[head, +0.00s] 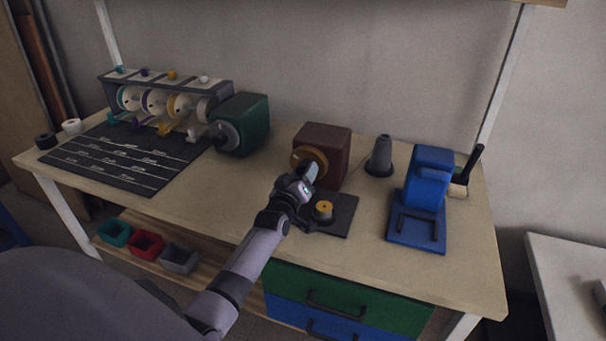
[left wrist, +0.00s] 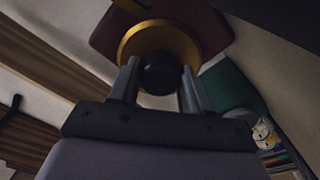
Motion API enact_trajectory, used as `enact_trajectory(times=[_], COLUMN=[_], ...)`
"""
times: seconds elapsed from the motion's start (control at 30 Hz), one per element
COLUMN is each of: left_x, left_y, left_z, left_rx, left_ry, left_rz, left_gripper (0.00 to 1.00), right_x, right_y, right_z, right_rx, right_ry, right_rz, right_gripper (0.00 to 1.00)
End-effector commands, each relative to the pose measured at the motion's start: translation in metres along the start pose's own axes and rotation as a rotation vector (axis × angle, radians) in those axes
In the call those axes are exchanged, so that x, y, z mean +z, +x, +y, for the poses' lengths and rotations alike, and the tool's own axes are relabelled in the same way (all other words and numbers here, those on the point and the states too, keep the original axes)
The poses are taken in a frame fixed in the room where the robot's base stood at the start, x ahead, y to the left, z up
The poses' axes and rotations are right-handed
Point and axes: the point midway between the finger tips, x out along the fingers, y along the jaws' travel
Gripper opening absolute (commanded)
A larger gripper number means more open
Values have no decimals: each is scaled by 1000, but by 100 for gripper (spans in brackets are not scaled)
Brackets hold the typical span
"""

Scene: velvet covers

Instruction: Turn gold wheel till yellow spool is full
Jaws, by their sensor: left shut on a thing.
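The gold wheel (head: 298,155) is on the front of a dark red box (head: 329,145) on the bench. My left gripper (head: 309,172) reaches up to the wheel from the front. In the left wrist view the gold wheel (left wrist: 130,44) is just beyond my fingertips, and a dark round knob (left wrist: 159,76) sits between the two fingers, which are shut on it. The yellow spool (head: 324,207) stands upright on a dark base plate (head: 343,221) in front of the box, right of my wrist. How much is wound on it is too small to tell. My right gripper is not in view.
A grey cone (head: 380,158) and a blue press-like device (head: 428,190) stand to the right. A green box (head: 246,123) and a rack of reels (head: 217,90) stand to the left, behind a dark mat (head: 90,165). The bench front between mat and base plate is clear.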

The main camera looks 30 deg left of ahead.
Motion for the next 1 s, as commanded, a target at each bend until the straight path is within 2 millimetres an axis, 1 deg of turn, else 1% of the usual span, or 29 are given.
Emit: enact_trajectory(times=[0.03, 0.1, 0.4, 0.53, 1.0], left_x=[-2, -2, -1, 0, 0], left_y=[1, 1, 0, -7, -61], left_z=[2, 2, 0, 0, 1], left_rx=[3, 3, 1, 0, 1], left_ry=[-1, -1, -2, -2, -3], left_rz=[5, 4, 1, 0, 2], left_gripper=[54, 72, 72, 72, 72], right_x=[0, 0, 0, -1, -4], right_y=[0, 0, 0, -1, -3], right_z=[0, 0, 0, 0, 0], right_rx=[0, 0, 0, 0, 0], right_ry=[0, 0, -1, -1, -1], right_rz=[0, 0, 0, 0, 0], right_gripper=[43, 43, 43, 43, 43])
